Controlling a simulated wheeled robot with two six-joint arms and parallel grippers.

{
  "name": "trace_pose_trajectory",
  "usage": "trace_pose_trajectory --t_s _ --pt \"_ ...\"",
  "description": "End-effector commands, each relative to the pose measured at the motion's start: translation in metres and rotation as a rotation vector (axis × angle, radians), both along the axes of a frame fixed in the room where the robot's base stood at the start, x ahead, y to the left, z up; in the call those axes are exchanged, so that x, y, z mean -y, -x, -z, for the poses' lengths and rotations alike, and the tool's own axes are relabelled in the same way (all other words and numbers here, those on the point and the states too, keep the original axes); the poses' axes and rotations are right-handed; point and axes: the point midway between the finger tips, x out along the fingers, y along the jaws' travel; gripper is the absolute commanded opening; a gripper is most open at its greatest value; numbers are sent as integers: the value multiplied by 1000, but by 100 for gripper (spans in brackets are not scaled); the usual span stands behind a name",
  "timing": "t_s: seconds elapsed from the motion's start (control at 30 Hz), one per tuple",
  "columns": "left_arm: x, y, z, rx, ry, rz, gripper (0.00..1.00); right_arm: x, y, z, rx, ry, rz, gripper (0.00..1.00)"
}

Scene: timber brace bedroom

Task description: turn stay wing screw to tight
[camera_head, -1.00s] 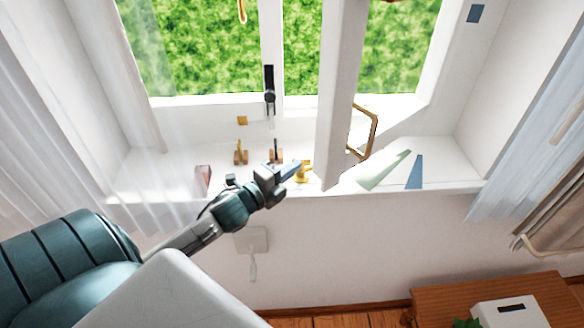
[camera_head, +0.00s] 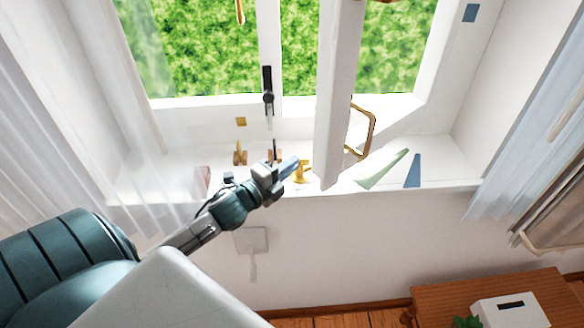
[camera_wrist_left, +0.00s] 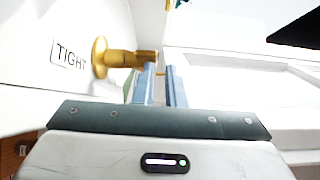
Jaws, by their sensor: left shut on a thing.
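The brass stay wing screw (camera_head: 303,173) is at the front of the white sill, just left of the open sash's lower end. In the left wrist view the brass screw (camera_wrist_left: 112,58) comes out sideways from a white face beside a label (camera_wrist_left: 70,55) reading "TIGHT". My left gripper (camera_head: 293,164) reaches it from the lower left. In the wrist view its blue-grey fingers (camera_wrist_left: 160,82) are close together at the screw's outer end, shut on it. The fingers partly hide that end, so the wing's exact angle is unclear. My right gripper is not in view.
The open sash (camera_head: 338,100) with its brass handle (camera_head: 368,132) stands right of the gripper. Small brass fittings (camera_head: 240,153) and a black-handled latch (camera_head: 268,92) are behind and left. A blue wedge (camera_head: 413,171) lies on the sill at right. Sheer curtains hang on both sides.

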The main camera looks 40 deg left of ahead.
Motion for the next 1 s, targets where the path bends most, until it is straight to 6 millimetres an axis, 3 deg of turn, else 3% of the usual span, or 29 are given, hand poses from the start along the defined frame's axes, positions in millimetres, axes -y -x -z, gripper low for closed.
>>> trace_pose_trajectory --t_s 0.33,0.57,0.87,1.0 --pt "-3 -3 -6 -1 -20 -9 0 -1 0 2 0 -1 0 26" --pt "14 6 -47 17 -30 2 1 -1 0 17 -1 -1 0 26" --pt "57 73 -46 9 -14 1 0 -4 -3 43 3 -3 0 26" --pt "70 94 -55 5 -10 -1 0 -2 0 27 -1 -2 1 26"
